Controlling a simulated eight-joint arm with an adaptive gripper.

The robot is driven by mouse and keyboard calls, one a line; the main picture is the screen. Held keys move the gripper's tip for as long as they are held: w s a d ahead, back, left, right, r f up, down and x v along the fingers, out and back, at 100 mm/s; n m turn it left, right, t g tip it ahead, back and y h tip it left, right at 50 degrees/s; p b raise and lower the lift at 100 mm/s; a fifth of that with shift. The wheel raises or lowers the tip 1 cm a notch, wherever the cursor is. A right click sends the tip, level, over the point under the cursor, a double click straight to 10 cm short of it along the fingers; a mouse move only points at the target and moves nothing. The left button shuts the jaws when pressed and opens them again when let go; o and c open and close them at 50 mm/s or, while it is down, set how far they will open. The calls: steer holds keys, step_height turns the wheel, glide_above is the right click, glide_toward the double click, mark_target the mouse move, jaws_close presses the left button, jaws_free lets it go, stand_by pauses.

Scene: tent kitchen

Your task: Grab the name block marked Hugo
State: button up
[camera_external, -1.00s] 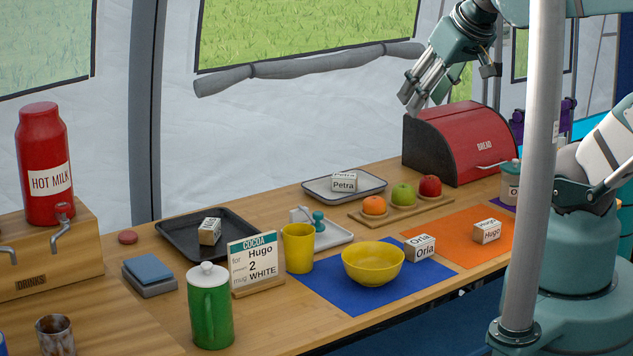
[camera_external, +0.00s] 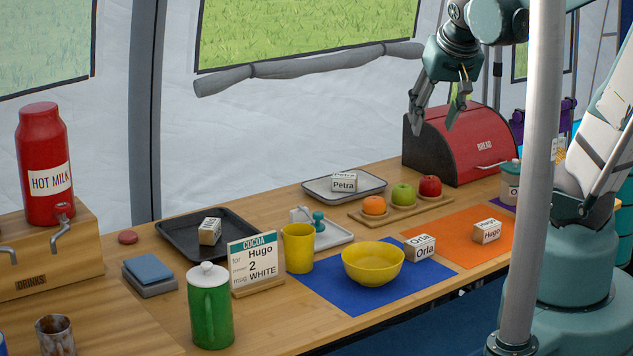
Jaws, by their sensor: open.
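The name block marked Hugo (camera_external: 487,232) is a small white and wooden block. It lies on the orange mat (camera_external: 456,256) at the right of the counter, label facing the camera. My gripper (camera_external: 431,131) is open and empty. It hangs in the air in front of the red bread bin, above and to the left of the Hugo block and well apart from it. Another block marked Oria or Orla (camera_external: 420,248) sits near the orange mat's left edge. A block marked Petra (camera_external: 344,184) is on a grey tray (camera_external: 318,196).
A yellow bowl (camera_external: 373,264) stands on the blue mat (camera_external: 318,289). Fruit on a wooden board (camera_external: 408,207) and the bread bin (camera_external: 473,150) lie behind the orange mat. A vertical pole (camera_external: 535,180) crosses the right side. A Hugo cocoa card (camera_external: 254,263) stands left.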

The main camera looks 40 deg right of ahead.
steer(key=w+d+f+m+g+h+b, duration=0.2)
steer(key=w+d+f+m+g+b, duration=0.15)
steer(key=d+f+m, duration=0.6)
steer(key=m+g+h+b, duration=0.1)
steer(key=m+g+b, duration=0.1)
steer(key=m+b, duration=0.15)
glide_toward(487, 224)
steer(key=shift+p+x, duration=0.5)
steer(key=shift+x, duration=0.45)
steer(key=shift+f, duration=0.15)
steer(key=shift+b+x, duration=0.35)
steer(key=shift+x, duration=0.8)
steer(key=shift+w+d, duration=0.1)
steer(key=shift+b+x, duration=1)
steer(key=shift+x, duration=1.6)
steer(key=shift+c, duration=0.3)
steer(key=c, duration=0.9)
